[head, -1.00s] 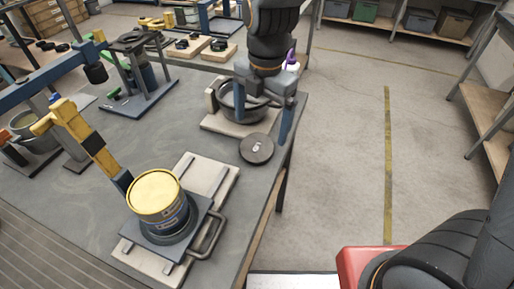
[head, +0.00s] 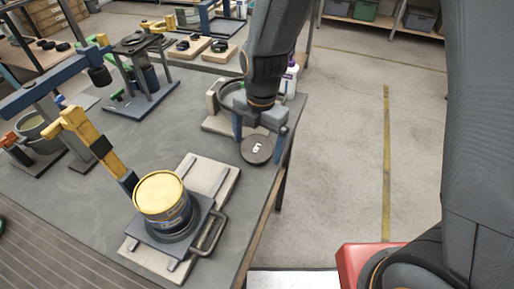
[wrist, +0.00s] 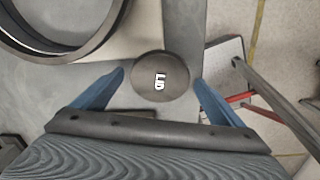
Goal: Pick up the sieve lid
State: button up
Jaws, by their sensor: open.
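The sieve lid appears to be a dark, round, flat disc (head: 256,151) with a small white mark on top, lying on the grey table near its right edge. In the wrist view the disc (wrist: 160,92) sits centred between my two blue fingertips. My gripper (head: 261,140) points down over the disc. It is open and empty, with a finger to either side of the disc and clear gaps in the wrist view. I cannot tell how high the fingertips are above the table.
A dark ring-shaped sieve (wrist: 65,50) on a pale board stands just behind the disc. A white bottle (head: 290,80) is behind my gripper. A yellow-lidded can (head: 162,195) stands on a plate at the front. The floor lies right of the table edge.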

jog(key=c, duration=1.3)
jog(key=shift+o, duration=0.2)
